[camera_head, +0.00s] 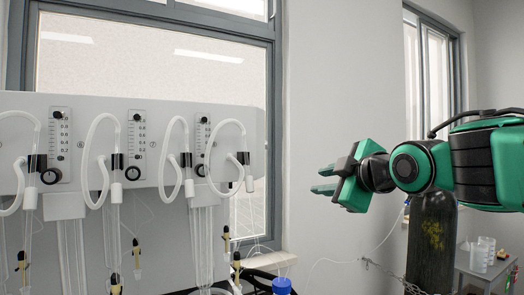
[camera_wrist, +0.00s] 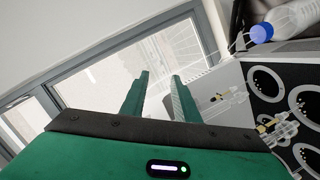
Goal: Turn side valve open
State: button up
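The distiller's white panel (camera_head: 90,110) stands at the left in the head view. It carries flow meters (camera_head: 137,135) with black knobs (camera_head: 132,173) and looped white tubes. Below hang glass tubes and small yellow-and-black valve pieces (camera_head: 226,240); similar glass pieces with yellow parts show in the wrist view (camera_wrist: 265,128). I cannot tell which part is the side valve or how it is turned. My gripper (camera_head: 323,180) is to the right of the panel, clear of it, with its fingers apart and empty. The wrist view shows both green fingers (camera_wrist: 158,88) with a gap between them.
A dark gas cylinder (camera_head: 432,240) with a chain stands below my arm at the right. A side table (camera_head: 476,266) with white containers is behind it. A blue-capped bottle (camera_wrist: 261,33) and round black burners (camera_wrist: 267,83) lie right in the wrist view. Between gripper and panel is free air.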

jog(key=a+r+n+t+y, duration=0.2)
jog(key=a+r+n+y, duration=0.2)
jog(key=a+r, duration=0.4)
jog(key=x, duration=1)
jog(key=shift+f, duration=0.25)
jog(key=shift+s+a, duration=0.1)
jog(key=shift+s, duration=0.05)
